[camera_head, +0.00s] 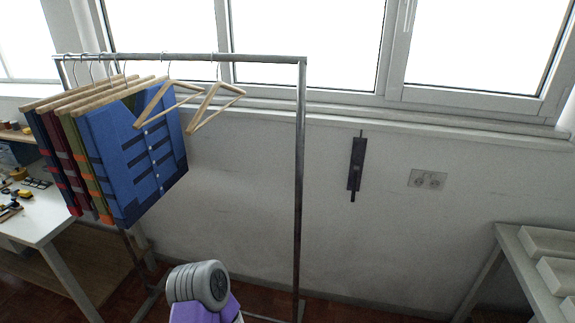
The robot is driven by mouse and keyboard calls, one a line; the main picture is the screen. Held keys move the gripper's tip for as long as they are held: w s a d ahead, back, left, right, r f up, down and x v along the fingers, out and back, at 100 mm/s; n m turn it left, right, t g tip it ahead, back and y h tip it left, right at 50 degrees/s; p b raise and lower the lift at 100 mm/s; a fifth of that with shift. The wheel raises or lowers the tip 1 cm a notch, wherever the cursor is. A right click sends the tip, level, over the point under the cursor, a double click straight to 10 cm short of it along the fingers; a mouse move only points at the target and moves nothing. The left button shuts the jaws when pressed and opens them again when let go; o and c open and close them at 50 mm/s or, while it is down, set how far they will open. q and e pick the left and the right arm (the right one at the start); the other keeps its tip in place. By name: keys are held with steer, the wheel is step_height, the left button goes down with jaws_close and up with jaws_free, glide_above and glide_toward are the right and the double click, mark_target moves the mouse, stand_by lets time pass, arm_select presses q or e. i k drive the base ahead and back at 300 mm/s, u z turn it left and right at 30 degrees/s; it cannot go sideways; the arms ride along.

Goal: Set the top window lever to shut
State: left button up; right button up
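A dark, narrow upright lever fitting (356,163) is fixed to the white wall below the window, right of the clothes rack. A thin rod shows at its top and a short stub at its lower end, pointing down. It looks like the window lever, but its marked positions are too small to read. A white window handle (408,17) is on the frame at the top, partly cut off by the picture edge. The top of the windows is out of view. Neither gripper shows; only a grey and purple part of mine is at the bottom edge.
A metal clothes rack (300,180) with blue and other vests (140,160) and empty wooden hangers stands at left. A wall socket (427,180) is right of the lever. A white table (40,215) is at left, a bench with trays (545,245) at right. Floor shows between.

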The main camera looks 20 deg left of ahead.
mark_target(357, 168)
steer(key=z, duration=1.1)
steer(key=i, duration=1.25)
steer(key=u, duration=2.35)
